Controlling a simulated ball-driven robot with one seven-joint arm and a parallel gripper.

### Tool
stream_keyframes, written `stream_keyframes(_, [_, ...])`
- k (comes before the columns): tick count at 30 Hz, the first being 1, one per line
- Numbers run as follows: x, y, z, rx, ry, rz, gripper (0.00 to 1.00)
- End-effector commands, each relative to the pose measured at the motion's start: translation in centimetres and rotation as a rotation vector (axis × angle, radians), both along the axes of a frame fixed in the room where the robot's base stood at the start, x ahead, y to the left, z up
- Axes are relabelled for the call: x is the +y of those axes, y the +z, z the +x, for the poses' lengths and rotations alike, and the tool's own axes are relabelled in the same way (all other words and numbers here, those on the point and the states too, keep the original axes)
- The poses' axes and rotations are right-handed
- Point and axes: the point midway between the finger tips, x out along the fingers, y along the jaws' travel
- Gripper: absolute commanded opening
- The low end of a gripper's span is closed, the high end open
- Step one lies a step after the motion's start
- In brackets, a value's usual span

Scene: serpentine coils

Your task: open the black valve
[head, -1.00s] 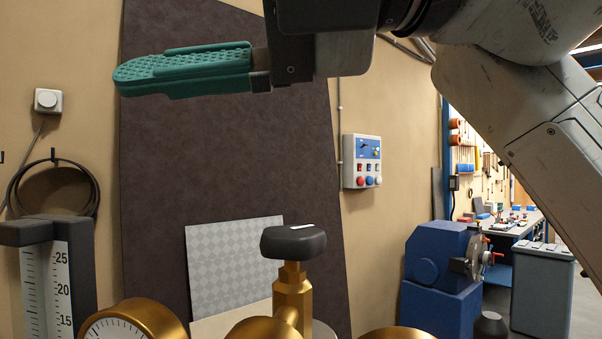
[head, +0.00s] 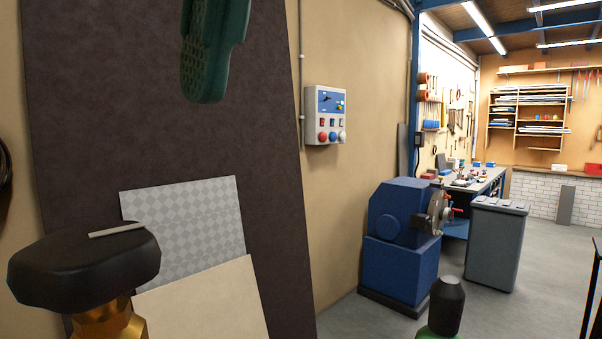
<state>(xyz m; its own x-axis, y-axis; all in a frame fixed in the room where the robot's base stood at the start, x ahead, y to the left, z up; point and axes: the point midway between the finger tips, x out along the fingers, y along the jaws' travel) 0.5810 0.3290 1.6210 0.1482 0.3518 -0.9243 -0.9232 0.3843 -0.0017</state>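The black valve knob (head: 85,268) sits at the lower left of the head view, close to the camera. It is a dark rounded handle with a pale line on top, mounted on a brass stem (head: 108,322). My gripper (head: 205,85) shows only as a teal ribbed finger pad hanging down from the top edge, above and to the right of the knob and apart from it. The rest of my gripper is out of frame, so its opening does not show.
A control box (head: 327,115) with coloured buttons hangs on the wall. A blue machine (head: 397,240) and a grey bin (head: 494,243) stand on the floor at the right. A black-topped green object (head: 446,305) is at the bottom edge.

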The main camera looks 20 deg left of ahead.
Motion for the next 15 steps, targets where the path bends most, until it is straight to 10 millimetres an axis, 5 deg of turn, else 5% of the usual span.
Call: stream_keyframes(15, [2.7, -7.0, 1.1, 0.002, 0.003, 0.000, 0.86])
